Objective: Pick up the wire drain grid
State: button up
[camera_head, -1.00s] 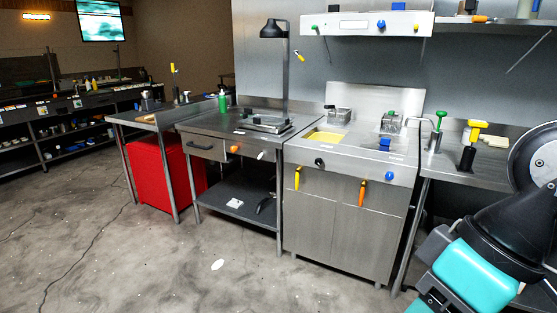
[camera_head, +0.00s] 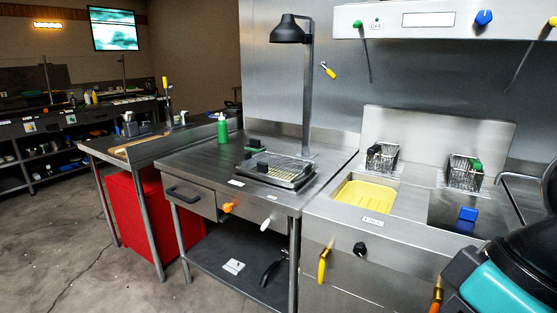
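The wire drain grid (camera_head: 293,169) appears as a wire mesh lying flat on a dark tray (camera_head: 268,182) on the middle steel table. Black block-like parts (camera_head: 257,146) stand at the tray's far left and left side. A lamp (camera_head: 288,32) on a tall post stands just behind the tray. Only a teal and black part of my arm shows at the lower right, well apart from the grid. My gripper's fingers are not in view.
A green bottle (camera_head: 222,130) stands left of the tray. The fryer (camera_head: 345,222), with a yellow basin (camera_head: 366,196) and wire baskets (camera_head: 381,160), adjoins the table on the right. A drawer handle, orange knob and white knob stick out in front. Open floor lies at lower left.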

aim_at(262, 167)
jog(key=u, duration=1.45)
jog(key=i, duration=3)
jog(key=z, duration=1.3)
